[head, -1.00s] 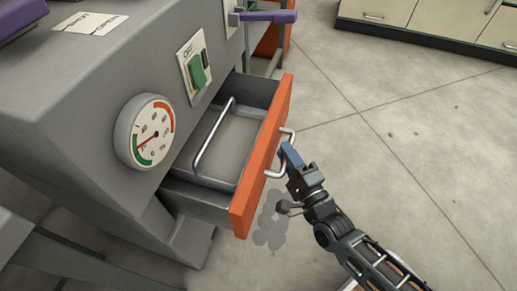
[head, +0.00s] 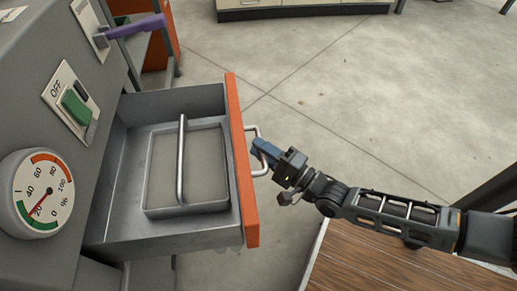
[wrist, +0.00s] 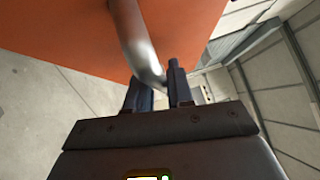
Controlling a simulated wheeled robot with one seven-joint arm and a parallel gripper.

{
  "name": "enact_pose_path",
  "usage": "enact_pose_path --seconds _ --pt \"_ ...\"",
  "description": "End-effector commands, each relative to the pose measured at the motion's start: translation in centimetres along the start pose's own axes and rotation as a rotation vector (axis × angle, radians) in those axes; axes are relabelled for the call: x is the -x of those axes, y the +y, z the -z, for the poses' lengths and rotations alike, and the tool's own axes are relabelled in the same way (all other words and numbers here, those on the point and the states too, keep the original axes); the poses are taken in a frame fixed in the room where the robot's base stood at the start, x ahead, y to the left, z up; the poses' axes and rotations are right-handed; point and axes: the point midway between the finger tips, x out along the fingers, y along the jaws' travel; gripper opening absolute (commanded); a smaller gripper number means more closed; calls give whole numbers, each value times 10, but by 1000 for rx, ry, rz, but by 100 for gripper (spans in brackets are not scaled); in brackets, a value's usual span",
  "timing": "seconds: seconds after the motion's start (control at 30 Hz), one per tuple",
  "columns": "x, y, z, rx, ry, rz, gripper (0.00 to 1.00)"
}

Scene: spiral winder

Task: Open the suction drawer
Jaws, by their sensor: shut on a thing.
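The suction drawer (head: 190,240) stands pulled well out of the grey machine, with an orange front (head: 238,150) and a silver bar handle (head: 255,131). Inside it lies a rectangular tray-like insert (head: 160,165) with a raised metal bar. My gripper (head: 260,152) is shut on the handle, its blue fingers around the bar on the outer side of the orange front. In the wrist view the handle (wrist: 135,40) runs down between the two fingers (wrist: 160,92).
The machine's face carries a round gauge (head: 42,193), a green switch (head: 76,108) marked OFF and a purple lever (head: 135,26). A wooden surface (head: 375,260) lies below my arm at lower right. Pale cabinets (head: 290,3) stand at the back. The floor between is open.

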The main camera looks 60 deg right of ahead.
Motion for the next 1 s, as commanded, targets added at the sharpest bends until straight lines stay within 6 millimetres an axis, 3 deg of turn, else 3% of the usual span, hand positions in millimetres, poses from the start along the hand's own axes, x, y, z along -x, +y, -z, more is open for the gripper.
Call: enact_pose_path --seconds 0.17,0.2,0.4,0.67,1.0 --pt "4 0 5 5 7 -3 0" --pt "4 0 5 6 8 -3 24" --pt "3 0 4 4 6 -2 40" --pt "5 0 3 4 5 -2 40" --pt "53 -1 4 5 6 -5 40"
